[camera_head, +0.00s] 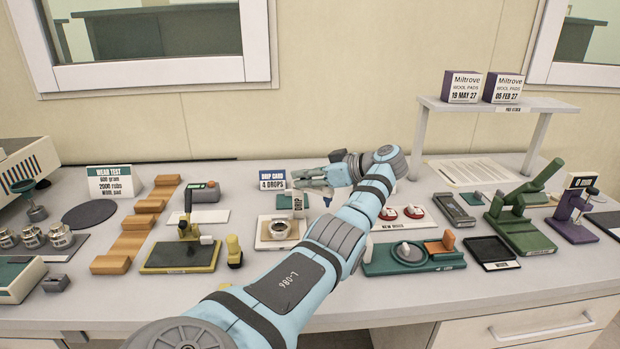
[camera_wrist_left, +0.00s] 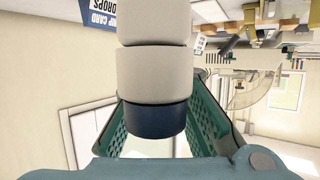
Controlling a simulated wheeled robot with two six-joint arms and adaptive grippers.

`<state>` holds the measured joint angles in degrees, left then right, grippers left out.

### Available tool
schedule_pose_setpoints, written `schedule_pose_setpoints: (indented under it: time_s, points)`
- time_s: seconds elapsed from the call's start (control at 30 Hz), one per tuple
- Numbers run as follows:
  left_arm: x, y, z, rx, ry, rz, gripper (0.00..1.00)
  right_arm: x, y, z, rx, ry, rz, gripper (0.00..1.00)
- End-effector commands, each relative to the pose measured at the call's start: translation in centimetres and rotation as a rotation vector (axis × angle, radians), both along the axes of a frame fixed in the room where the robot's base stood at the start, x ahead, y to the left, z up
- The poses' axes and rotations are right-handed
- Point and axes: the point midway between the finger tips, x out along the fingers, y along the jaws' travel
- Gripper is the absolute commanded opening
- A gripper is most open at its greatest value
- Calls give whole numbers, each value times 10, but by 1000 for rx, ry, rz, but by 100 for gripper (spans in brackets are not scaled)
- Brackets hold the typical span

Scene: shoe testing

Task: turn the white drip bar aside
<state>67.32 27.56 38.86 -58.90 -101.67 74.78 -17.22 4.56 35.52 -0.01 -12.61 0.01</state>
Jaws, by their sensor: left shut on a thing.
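My left arm reaches across the table, and its gripper (camera_head: 308,181) is at the drip stand, just right of the drip card (camera_head: 272,179). In the left wrist view the white drip bar (camera_wrist_left: 152,75), thick with a dark blue end (camera_wrist_left: 152,124), lies between the two green fingers of my left gripper (camera_wrist_left: 158,118). The gripper is shut on it. In the head view the bar is mostly hidden by the gripper. A small cup-like piece (camera_head: 279,230) sits on a pale tray (camera_head: 265,243) in front. My right gripper is out of view.
A yellow-and-black stand (camera_head: 180,256) and a small yellow block (camera_head: 234,250) are to the left. Two pad boxes (camera_head: 462,87) stand on a shelf behind.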

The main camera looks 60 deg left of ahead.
Motion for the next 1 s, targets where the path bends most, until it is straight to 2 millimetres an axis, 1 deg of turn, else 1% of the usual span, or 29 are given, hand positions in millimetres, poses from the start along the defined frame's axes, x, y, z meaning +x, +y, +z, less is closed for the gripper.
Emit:
schedule_pose_setpoints:
  time_s: [0.03,0.13,0.17,0.23,0.57,0.67,0.77,0.9,1.0]
  points:
    - [2,1,4,9,-7,-7,0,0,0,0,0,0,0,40]
    - [2,1,4,9,-7,-7,0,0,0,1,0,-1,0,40]
    - [2,1,4,10,-6,-7,19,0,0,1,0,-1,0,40]
    - [2,1,4,9,-6,-6,30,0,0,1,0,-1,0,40]
    - [2,-1,3,5,-3,-4,30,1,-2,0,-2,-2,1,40]
    - [8,-12,6,3,-3,-6,30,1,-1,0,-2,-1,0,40]
    - [19,-31,16,2,-4,-9,30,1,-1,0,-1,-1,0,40]
    - [38,-67,33,0,-3,-10,30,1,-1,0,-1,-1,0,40]
    - [47,-83,41,1,-1,-6,30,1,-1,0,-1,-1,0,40]
